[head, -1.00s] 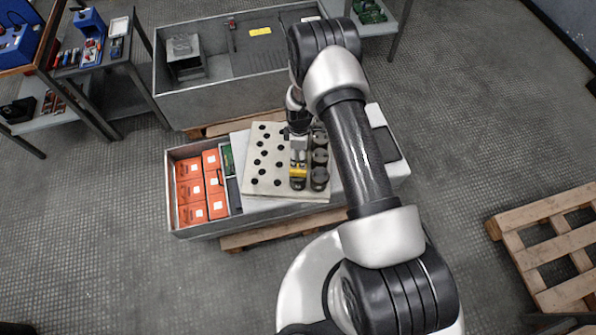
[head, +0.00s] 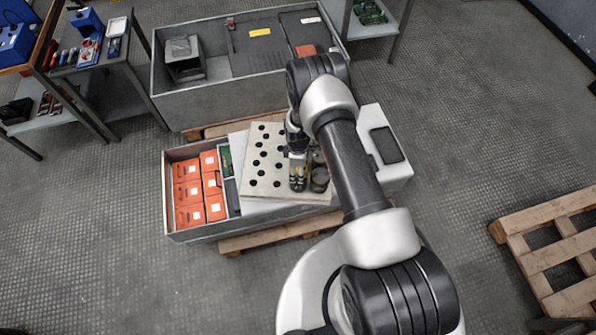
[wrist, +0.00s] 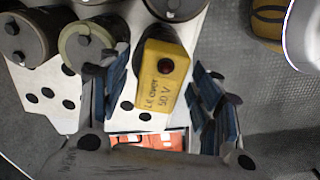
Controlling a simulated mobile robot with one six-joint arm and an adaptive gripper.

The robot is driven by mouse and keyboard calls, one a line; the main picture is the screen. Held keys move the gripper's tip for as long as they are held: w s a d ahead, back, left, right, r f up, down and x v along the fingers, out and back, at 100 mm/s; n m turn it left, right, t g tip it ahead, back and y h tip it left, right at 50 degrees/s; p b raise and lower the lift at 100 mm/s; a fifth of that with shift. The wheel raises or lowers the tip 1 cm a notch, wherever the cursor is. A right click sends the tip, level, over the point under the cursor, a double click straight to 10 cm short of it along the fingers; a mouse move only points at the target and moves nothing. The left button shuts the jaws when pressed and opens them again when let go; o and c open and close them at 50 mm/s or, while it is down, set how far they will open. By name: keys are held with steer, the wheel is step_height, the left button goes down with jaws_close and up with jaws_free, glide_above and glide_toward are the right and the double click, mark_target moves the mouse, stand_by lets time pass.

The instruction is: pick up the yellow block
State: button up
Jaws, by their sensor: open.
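The yellow block (wrist: 164,77) has a dark red round button and handwritten black lettering. In the wrist view it lies between the two blue-padded fingers of my gripper (wrist: 158,92), which are open, with a visible gap on both sides.
Dark cylindrical capacitors (wrist: 95,45) stand close beside the block. The perforated board (head: 258,185) lies across a grey crate (head: 195,231) holding orange boxes (head: 188,193). A larger grey bin (head: 215,105) stands behind; a pallet (head: 550,245) lies at right.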

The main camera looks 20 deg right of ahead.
steer(key=shift+c, duration=0.3)
steer(key=c, duration=1.3)
steer(key=shift+o, duration=0.2)
steer(key=shift+r, duration=0.1)
step_height(320, 180, up, 20)
steer(key=p, duration=0.5)
steer(key=shift+p, duration=0.3)
